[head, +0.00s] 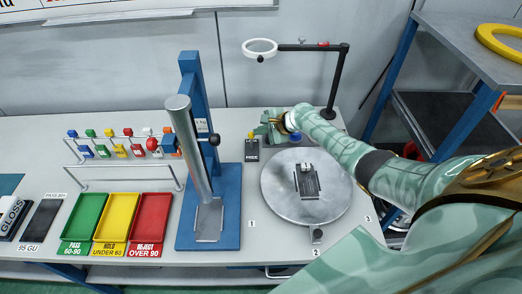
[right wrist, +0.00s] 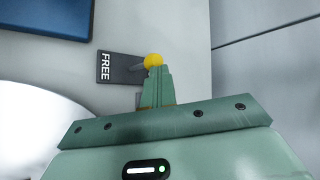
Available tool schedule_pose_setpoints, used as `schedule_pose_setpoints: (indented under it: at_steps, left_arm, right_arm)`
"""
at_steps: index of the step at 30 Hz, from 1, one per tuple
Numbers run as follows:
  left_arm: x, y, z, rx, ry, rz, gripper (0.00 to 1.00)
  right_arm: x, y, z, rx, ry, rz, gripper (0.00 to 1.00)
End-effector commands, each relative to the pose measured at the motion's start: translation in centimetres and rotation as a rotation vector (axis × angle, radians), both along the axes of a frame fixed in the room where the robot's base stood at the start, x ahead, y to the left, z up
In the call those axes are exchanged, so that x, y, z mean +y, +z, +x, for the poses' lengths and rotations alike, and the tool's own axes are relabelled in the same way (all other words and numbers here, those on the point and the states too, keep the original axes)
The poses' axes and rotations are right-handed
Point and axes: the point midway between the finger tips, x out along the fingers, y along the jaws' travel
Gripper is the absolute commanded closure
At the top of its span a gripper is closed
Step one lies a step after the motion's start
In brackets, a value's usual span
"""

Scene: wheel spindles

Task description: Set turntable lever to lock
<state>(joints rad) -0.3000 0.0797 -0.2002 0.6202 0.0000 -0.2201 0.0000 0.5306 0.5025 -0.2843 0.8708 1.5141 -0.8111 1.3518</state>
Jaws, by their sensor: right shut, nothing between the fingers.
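The turntable (head: 280,203) is a round grey metal disc on the right half of the bench. Its lever is a short rod with a yellow knob (head: 251,135) on a dark plate (head: 251,155) behind and left of the disc. In the right wrist view the yellow knob (right wrist: 153,60) stands beside the dark plate (right wrist: 118,68), whose label reads FREE. My right gripper (head: 266,129) is shut and empty, just right of the knob. In the right wrist view its fingertips (right wrist: 157,72) overlap the knob's lower edge; I cannot tell whether they touch. My left gripper is out of view.
A dark block (head: 308,183) with a small part lies on the disc. A blue stand with a tilted grey cylinder (head: 188,135) rises left of the lever. A black post (head: 340,85) carries a white ring lamp (head: 260,42) behind. Green, yellow and red trays lie farther left.

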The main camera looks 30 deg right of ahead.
Motion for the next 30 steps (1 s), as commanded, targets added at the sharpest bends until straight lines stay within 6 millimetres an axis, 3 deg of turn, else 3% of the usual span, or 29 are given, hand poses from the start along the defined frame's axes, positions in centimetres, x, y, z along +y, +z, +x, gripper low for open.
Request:
schedule_pose_setpoints:
  at_steps: [30]
  left_arm:
    - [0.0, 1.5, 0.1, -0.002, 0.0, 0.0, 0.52]
  right_arm:
    - [-0.1, 1.6, 0.3, -0.002, 0.002, -0.002, 1.0]
